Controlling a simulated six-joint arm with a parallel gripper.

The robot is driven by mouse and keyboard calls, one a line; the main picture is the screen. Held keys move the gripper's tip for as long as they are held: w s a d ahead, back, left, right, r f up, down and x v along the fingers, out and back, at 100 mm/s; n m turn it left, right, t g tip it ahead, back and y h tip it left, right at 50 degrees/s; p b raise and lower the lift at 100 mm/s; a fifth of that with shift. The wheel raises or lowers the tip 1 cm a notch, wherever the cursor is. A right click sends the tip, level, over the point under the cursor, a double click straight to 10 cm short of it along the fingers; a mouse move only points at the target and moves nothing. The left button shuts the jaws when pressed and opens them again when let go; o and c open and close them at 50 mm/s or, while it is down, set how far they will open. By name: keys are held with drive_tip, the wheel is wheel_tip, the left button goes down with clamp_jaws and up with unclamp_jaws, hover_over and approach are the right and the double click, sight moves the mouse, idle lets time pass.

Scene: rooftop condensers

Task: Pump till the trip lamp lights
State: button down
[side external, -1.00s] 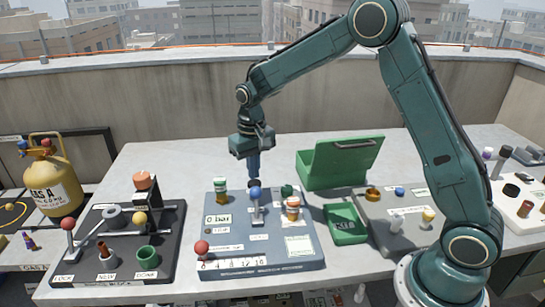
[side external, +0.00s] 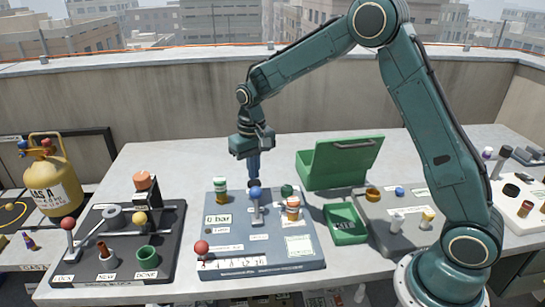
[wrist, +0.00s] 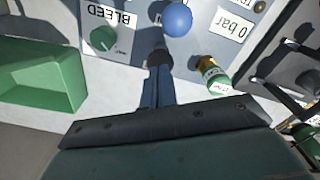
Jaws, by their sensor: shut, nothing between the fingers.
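A grey-blue pump panel (side external: 262,266) lies on the bench with a lever topped by a blue ball (side external: 256,193), which also shows in the wrist view (wrist: 177,19). The lever stands roughly upright. My gripper (side external: 254,182) is shut and empty, pointing down just behind the blue ball. In the wrist view its fingertips (wrist: 159,58) are close to the ball; whether they touch it I cannot tell. The pressure display (side external: 217,219) reads 0 bar. A green knob (wrist: 103,39) sits beside the BLEED label. I cannot pick out a lit trip lamp.
An open green case (side external: 340,163) stands behind right. A dark fixture board (side external: 112,272) lies left.

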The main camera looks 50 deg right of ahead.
sight(254, 182)
drive_tip(key=shift+f, duration=1.85)
drive_tip(key=shift+r, duration=1.9)
drive_tip(key=shift+f, duration=1.9)
drive_tip(key=shift+r, duration=1.9)
